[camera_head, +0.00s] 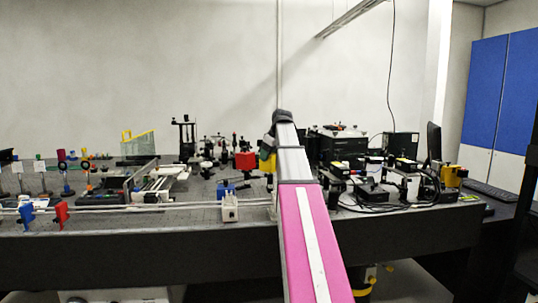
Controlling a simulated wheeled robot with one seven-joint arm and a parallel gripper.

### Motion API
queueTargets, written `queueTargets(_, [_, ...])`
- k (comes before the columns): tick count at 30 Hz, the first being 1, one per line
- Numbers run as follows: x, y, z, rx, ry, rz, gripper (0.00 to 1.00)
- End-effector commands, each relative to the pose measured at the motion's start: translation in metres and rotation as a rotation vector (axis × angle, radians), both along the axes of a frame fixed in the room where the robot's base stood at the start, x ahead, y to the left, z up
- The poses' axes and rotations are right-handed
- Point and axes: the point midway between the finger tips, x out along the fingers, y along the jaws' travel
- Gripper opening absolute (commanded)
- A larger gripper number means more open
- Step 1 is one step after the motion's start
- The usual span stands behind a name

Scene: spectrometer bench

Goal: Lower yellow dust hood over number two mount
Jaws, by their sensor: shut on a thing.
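My gripper (267,148) hangs from the end of my arm over the middle of the bench. A small yellow thing (267,162), which looks like the dust hood, is directly below it, and my gripper is shut on it. The fingers are too small and too hidden by my arm to make out. The hood's lower edge is close to the bench, but I cannot tell whether it touches anything. Several mounts stand on the bench, and no number is readable, so I cannot tell which is number two. My arm may hide some of them.
The dark optical bench (150,222) spans the view. Cabled black instruments crowd the right side, with another yellow thing (453,176). A yellow-edged panel (138,143) stands back left.

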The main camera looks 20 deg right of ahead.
Motion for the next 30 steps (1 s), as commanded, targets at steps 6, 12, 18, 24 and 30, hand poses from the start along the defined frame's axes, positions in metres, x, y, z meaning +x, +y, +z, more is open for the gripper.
queueTargets(6, [0.0,0.0,-0.0023,0.0,0.0,0.0,0.43])
queueTargets(12, [0.0,0.0,-0.0023,0.0,0.0,0.0,0.43])
queueTargets(18, [-0.0001,0.0001,-0.0028,0.0,0.0,0.0,0.43])
queueTargets(24, [0.0,0.0,-0.0051,0.0,0.0,0.0,0.43])
queueTargets(30, [0.0,0.0,-0.005,0.0,0.0,0.0,0.78])
